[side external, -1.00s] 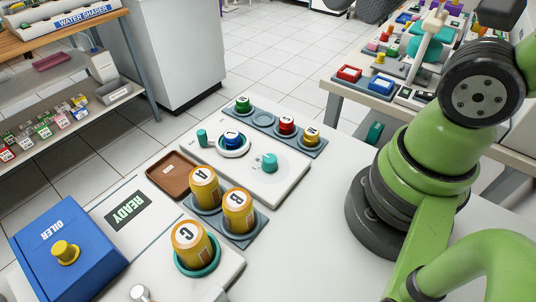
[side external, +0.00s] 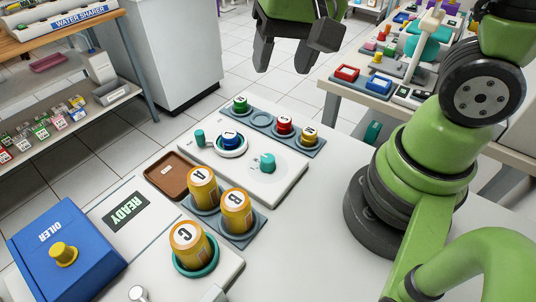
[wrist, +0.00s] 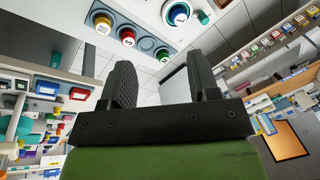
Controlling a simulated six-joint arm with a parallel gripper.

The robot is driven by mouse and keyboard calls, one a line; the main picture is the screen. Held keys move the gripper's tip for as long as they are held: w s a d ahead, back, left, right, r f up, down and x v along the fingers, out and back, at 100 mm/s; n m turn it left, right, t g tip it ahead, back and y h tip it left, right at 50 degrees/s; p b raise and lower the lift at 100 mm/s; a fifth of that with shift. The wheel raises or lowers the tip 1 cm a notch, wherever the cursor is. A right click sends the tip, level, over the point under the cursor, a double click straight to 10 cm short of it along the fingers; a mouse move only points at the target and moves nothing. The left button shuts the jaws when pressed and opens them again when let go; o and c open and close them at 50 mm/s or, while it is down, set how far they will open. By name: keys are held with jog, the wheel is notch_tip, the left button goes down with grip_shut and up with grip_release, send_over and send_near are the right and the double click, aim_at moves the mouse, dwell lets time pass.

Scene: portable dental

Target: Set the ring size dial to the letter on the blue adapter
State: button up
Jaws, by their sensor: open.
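The blue adapter (side external: 231,139) sits upright in a white ring seat on the white panel (side external: 284,191); its top letter is too small to read surely. It also shows at the top of the wrist view (wrist: 177,13). The teal ring size dial (side external: 267,162) stands on the same panel, to the right of the adapter; its fine markings cannot be read. My gripper (side external: 284,66) hangs high above and beyond the panel, open and empty, apart from the dial and the adapter. Its two dark fingers also show spread in the wrist view (wrist: 160,75).
A grey rack (side external: 264,122) behind the panel holds green, red and yellow adapters and one empty slot. A teal post (side external: 199,138) stands at the panel's left. Orange jars (side external: 236,212), a brown tray (side external: 171,181) and a blue oiler box (side external: 67,258) lie nearer.

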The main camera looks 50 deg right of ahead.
aim_at(268, 158)
jog(key=f+g, duration=0.1)
jog(key=f, duration=0.5)
jog(key=w+a+f+m, duration=0.1)
jog(key=f, duration=0.6)
jog(key=f+g+h, duration=0.1)
jog(key=f, duration=0.5)
jog(key=shift+w+a+f+m+g, duration=0.2)
jog(key=shift+a+f+m+g, duration=0.1)
jog(key=shift+f, duration=0.1)
jog(key=c, duration=0.9)
